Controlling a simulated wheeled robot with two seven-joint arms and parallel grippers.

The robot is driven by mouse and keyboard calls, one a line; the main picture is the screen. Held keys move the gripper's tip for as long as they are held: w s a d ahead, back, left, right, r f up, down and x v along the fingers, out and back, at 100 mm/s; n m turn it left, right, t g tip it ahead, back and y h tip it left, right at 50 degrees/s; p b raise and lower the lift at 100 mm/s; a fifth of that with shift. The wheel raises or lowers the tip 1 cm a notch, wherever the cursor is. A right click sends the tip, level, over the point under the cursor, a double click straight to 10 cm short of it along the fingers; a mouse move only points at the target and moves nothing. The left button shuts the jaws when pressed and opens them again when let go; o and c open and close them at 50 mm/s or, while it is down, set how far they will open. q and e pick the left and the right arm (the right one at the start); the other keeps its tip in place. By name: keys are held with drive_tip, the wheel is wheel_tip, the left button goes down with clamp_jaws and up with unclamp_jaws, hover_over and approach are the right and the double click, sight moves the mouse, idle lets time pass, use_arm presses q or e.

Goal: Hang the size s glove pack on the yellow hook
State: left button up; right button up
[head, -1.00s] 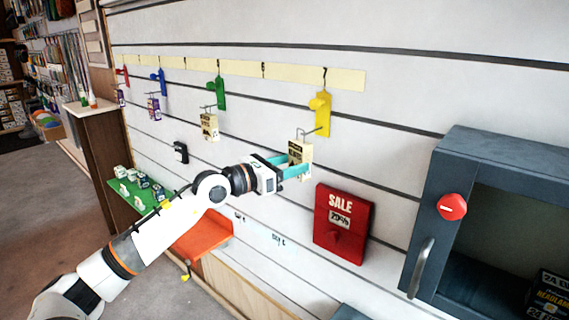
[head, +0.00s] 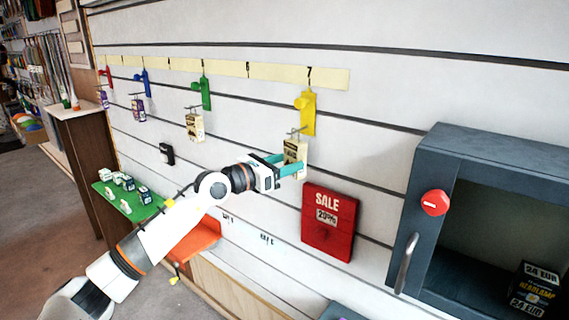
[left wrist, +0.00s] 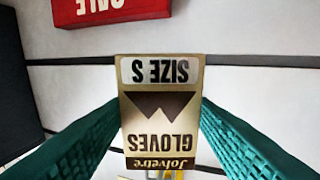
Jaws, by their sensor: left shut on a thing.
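The size s glove pack (head: 295,155) is a small tan and white card pack. My left gripper (head: 290,168) is shut on it, with a teal finger at each side. In the left wrist view the pack (left wrist: 160,112) appears upside down, reading SIZE S and GLOVES, between the teal fingers. The yellow hook (head: 308,113) is on the wall under the number 7. The pack's top is right at the hook's wire prong. I cannot tell whether the prong passes through the pack's hole. My right gripper is not in view.
A green hook (head: 206,92) holds a similar pack (head: 195,127); blue and red hooks hang farther left. A red SALE sign (head: 328,222) is on the wall just below right of the pack. A grey cabinet (head: 430,190) stands at the right. A green shelf (head: 125,202) is lower left.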

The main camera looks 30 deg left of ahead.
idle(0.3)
use_arm(q)
drive_tip(key=o, duration=1.1)
drive_tip(key=shift+b+v, duration=2.05)
drive_tip(key=shift+v, duration=4)
